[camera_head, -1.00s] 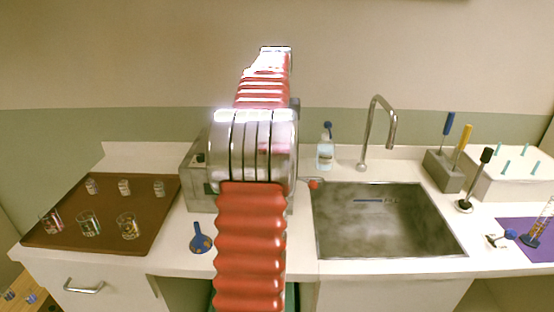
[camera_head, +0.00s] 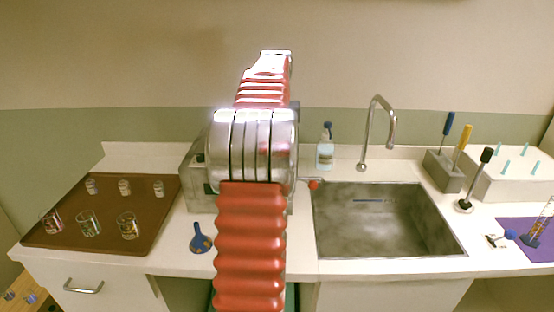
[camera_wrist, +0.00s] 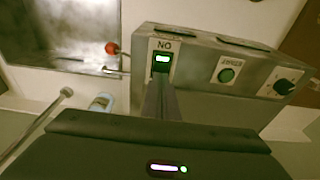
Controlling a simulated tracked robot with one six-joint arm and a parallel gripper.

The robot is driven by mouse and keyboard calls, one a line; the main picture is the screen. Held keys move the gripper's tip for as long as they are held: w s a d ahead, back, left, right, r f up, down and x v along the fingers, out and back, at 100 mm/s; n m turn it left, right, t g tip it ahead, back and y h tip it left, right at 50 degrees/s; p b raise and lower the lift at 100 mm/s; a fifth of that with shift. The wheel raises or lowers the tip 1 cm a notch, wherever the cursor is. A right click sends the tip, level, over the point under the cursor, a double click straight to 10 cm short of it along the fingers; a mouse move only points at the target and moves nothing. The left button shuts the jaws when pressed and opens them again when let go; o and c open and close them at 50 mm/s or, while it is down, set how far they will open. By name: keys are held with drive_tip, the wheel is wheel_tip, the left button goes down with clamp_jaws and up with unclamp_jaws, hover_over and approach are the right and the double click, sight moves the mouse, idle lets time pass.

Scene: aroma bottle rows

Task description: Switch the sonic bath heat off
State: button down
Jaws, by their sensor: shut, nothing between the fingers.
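The sonic bath (camera_head: 198,192) is a grey metal box on the counter, mostly hidden behind my arm in the head view. In the wrist view its panel (camera_wrist: 205,78) shows a green-lit switch (camera_wrist: 162,60) under a label that appears upside down and seems to read "ON". My gripper is hidden in the head view.
A sink (camera_head: 390,225) with a tap lies right of the bath, with a red-knobbed lever (camera_head: 314,184) between. A soap bottle (camera_head: 325,153) stands behind. A brown tray (camera_head: 105,205) with several glasses is at left; a blue funnel (camera_head: 200,240) sits in front.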

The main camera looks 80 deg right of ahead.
drive_tip(key=shift+f, duration=0.55)
idle(0.4)
wheel_tip(320, 180, up, 7)
idle(1.2)
drive_tip(key=shift+d, duration=0.1)
idle(0.6)
